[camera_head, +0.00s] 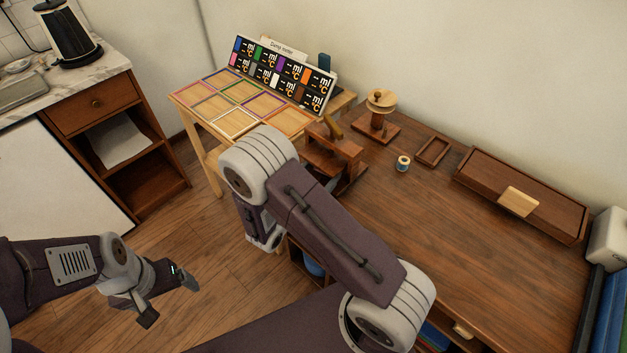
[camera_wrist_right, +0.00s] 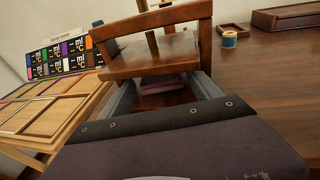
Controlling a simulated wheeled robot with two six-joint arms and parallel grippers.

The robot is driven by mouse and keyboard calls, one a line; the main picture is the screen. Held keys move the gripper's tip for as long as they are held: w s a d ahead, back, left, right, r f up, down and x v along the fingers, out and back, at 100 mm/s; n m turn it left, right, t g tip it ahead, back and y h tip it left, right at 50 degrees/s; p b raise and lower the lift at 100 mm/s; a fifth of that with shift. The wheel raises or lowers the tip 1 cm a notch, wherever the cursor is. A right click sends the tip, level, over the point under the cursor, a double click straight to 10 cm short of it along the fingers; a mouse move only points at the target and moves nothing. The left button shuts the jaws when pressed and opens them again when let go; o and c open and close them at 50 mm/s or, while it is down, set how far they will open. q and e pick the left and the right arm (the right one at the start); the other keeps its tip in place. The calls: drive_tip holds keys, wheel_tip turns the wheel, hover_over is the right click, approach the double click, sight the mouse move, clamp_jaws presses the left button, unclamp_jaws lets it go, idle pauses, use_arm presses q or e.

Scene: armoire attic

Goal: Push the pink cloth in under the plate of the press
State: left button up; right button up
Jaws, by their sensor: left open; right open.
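The wooden press (camera_head: 336,150) stands at the left end of the brown desk, partly behind my right arm. In the right wrist view, its plate (camera_wrist_right: 150,58) hangs below the top beam and the screw. The folded pink cloth (camera_wrist_right: 162,83) lies low on the press base, in the shadow at the plate's edge; how far under it reaches I cannot tell. In the head view the cloth is hidden. My right gripper (camera_wrist_right: 166,92) is open and empty, its fingers either side of the cloth, pointing at the press. My left gripper (camera_head: 168,297) is open and empty over the floor.
A spool stand (camera_head: 379,115), a small thread spool (camera_head: 402,164), a small tray (camera_head: 433,151) and a long wooden box (camera_head: 520,195) stand on the desk. A low table (camera_head: 215,142) with coloured frames and a sign adjoins the press on the left.

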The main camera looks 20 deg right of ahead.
use_arm(q)
drive_tip(key=shift+f, duration=0.3)
use_arm(e)
drive_tip(key=shift+x, duration=2.3)
drive_tip(key=c, duration=1.1)
drive_tip(key=shift+a, duration=0.2)
drive_tip(key=shift+s+a, duration=0.25)
drive_tip(key=shift+a, duration=0.3)
drive_tip(key=shift+s+a+r, duration=0.1)
drive_tip(key=shift+s+a, duration=0.15)
drive_tip(key=shift+a, duration=0.3)
use_arm(q)
drive_tip(key=shift+s+a, duration=0.65)
drive_tip(key=shift+a, duration=0.05)
